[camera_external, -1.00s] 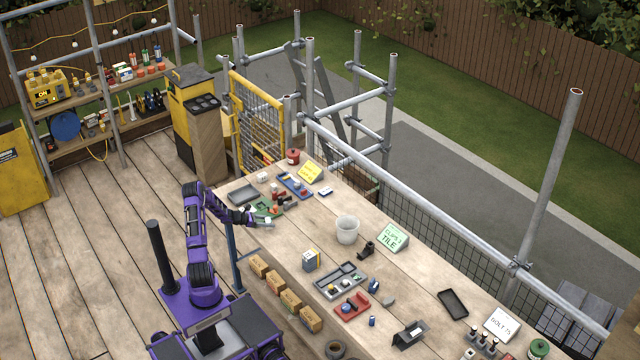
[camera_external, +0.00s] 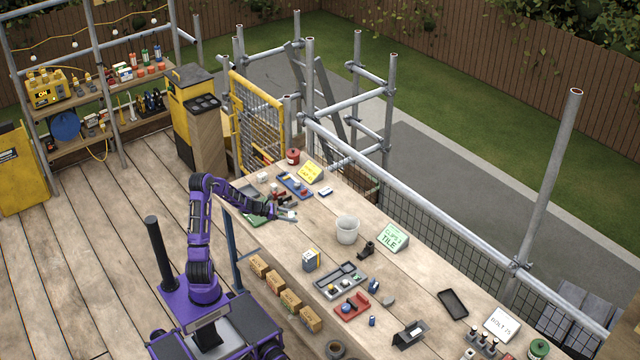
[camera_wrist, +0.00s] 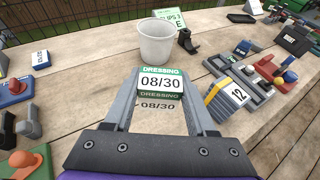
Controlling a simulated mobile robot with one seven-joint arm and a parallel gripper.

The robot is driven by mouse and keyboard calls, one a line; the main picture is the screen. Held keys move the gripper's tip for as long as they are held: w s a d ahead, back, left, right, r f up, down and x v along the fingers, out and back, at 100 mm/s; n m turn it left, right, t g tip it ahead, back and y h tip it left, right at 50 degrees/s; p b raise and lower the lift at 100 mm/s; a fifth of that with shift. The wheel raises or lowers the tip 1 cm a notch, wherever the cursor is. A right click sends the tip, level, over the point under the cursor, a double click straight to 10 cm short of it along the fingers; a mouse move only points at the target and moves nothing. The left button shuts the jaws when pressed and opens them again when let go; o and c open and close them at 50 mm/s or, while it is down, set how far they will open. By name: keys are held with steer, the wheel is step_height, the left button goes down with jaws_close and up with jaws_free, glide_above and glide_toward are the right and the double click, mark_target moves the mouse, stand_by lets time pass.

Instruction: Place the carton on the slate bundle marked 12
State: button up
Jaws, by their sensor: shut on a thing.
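The carton (camera_wrist: 162,84) is white with a green band reading DRESSING and 08/30. In the wrist view my gripper (camera_wrist: 162,92) is shut on it, one finger on each side. In the external view my gripper (camera_external: 288,212) is over the far left part of the bench, and the carton is too small there to make out clearly.
A white bucket (camera_external: 347,230) stands beyond the bundle, by a green tile sign (camera_external: 392,237). A grey divided tray (camera_external: 341,281) and a red tray (camera_external: 352,306) lie right of the bundle.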

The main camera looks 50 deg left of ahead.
steer(key=s+d+r+m+g+h+p, duration=0.1)
steer(key=d+r, duration=0.1)
steer(key=d, duration=0.7)
steer(key=s+d+r+m+g+h, duration=0.1)
steer(key=d+r+m, duration=0.1)
steer(key=d, duration=0.7)
glide_above(311, 253)
step_height(311, 253, down, 5)
steer(key=shift+d, duration=0.1)
steer(key=shift+f+b, duration=0.6)
steer(key=shift+f, duration=1.65)
steer(key=shift+f+b, duration=0.3)
steer(key=o, duration=1.3)
steer(key=shift+r, duration=0.15)
steer(key=shift+r, duration=0.1)
